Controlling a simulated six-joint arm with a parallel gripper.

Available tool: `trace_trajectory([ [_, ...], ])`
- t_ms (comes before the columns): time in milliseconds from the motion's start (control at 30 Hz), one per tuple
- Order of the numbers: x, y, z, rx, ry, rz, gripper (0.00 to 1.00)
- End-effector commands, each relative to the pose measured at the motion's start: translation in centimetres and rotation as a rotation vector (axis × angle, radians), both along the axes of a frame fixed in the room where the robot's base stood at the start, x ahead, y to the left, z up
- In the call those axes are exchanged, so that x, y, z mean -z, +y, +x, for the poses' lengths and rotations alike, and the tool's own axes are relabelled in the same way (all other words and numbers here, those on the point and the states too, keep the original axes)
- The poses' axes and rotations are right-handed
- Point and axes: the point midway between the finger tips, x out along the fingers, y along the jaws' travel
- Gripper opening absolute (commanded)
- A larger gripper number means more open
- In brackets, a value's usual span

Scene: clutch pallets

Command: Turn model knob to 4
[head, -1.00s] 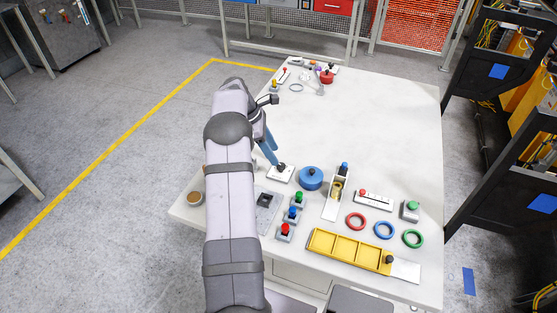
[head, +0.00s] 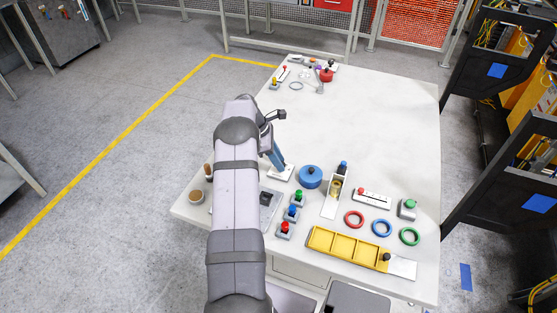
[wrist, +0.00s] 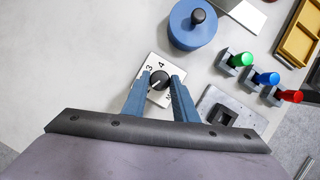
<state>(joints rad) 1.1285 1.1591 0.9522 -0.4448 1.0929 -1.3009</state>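The model knob (wrist: 160,79) is a round black knob on a small white plate (wrist: 152,62). The digits 3 and 4 show on the plate beyond the knob in the wrist view. A pale mark shows on the knob, but its exact direction is too small to tell. My gripper (wrist: 161,76) has its two blue fingers on either side of the knob, with a narrow gap to it. In the head view my gripper (head: 277,163) is over the white plate (head: 282,174), and the knob is hidden behind the fingers.
A blue round pot with a black knob (head: 311,177) stands just right of the plate. Red (head: 285,228), blue and green buttons and a grey switch plate (wrist: 206,104) lie nearer. A yellow tray (head: 345,246) is at the front right. The table's far middle is clear.

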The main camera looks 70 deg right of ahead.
Motion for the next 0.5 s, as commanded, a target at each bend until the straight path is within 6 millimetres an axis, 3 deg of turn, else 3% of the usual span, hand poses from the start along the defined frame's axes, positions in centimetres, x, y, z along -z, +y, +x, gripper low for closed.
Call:
trace_trajectory([
  [233,0.20,-0.04,0.01,0.025,0.001,0.001,0.04],
  [500,0.32,-0.34,0.11,0.187,0.000,-0.003,0.04],
])
